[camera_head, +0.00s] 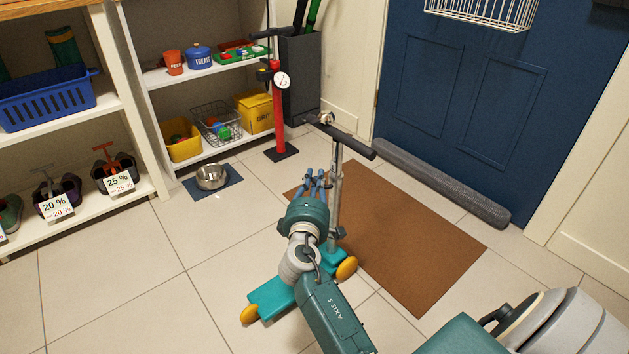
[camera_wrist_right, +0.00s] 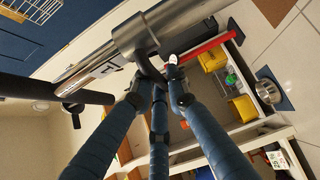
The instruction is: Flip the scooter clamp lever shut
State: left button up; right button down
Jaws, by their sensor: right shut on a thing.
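The scooter stands upright on the floor in the head view, with a teal deck (camera_head: 272,297), yellow wheels, a grey stem (camera_head: 335,195) and a black handlebar (camera_head: 345,140). In the right wrist view the stem runs diagonally across the top, with a grey clamp collar (camera_wrist_right: 135,38) around it. The clamp lever (camera_wrist_right: 148,68) sticks out from the collar towards my fingers. My right gripper (camera_head: 315,178) is beside the stem, its blue fingers closed in on the lever. The fingertips (camera_wrist_right: 157,92) partly hide the lever's end. My left gripper is not in view.
A brown mat (camera_head: 410,240) lies beside the scooter, before the blue door (camera_head: 450,90). A grey draught roll (camera_head: 440,180) lies along the door. A red pump (camera_head: 278,120) and a steel bowl (camera_head: 211,176) stand near the shelves. The tiled floor at left is clear.

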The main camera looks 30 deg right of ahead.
jog(key=c, duration=1.7)
grip_release()
jog(key=shift+o, duration=0.2)
jog(key=shift+s+a, duration=0.2)
jog(key=shift+s, duration=0.05)
jog(key=v, duration=0.7)
